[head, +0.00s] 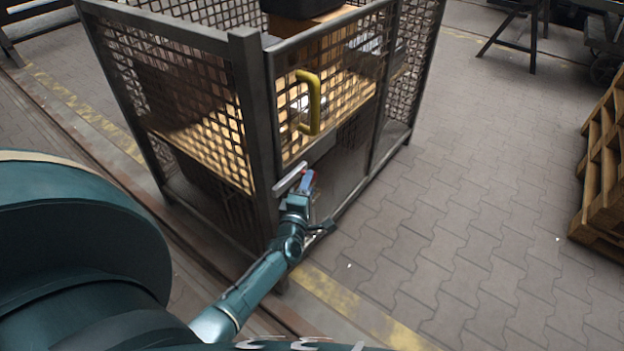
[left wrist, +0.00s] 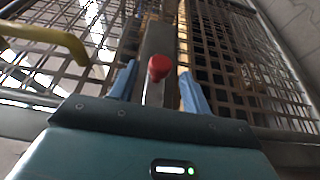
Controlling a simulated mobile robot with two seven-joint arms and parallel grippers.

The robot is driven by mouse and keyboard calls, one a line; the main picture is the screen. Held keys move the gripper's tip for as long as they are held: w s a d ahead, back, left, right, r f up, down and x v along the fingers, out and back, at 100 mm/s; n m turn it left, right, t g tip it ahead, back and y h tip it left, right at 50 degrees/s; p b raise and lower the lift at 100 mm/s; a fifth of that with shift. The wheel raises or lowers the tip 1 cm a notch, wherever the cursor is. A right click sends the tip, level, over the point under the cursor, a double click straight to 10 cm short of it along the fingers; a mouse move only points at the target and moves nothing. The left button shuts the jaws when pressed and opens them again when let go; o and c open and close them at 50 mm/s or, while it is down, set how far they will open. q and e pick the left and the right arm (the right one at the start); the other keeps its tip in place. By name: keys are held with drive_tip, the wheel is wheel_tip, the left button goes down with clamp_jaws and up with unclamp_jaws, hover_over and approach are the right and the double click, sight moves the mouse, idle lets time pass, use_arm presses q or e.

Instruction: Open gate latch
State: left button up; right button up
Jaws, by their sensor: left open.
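The gate latch is a flat grey metal bar (head: 289,177) at the left edge of the cage's gate (head: 322,130), beside the corner post. In the left wrist view the latch bar (left wrist: 158,38) runs up the middle and bears a red knob (left wrist: 160,67). My left gripper (head: 306,181) is at the latch, with its blue fingers open. In the left wrist view the left gripper (left wrist: 158,82) has one finger on each side of the knob, apart from it. The gate looks closed. My right gripper is not in view.
A yellow handle (head: 313,103) sticks out from the gate above the latch, and it shows at upper left in the left wrist view (left wrist: 48,36). The mesh cage holds boxes. Wooden pallets (head: 603,170) stand at the right. The paved floor (head: 470,200) between is clear.

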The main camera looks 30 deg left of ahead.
use_arm(q)
drive_tip(key=shift+b+x, duration=0.35)
drive_tip(key=shift+x, duration=1.75)
drive_tip(key=shift+c, duration=0.3)
clamp_jaws()
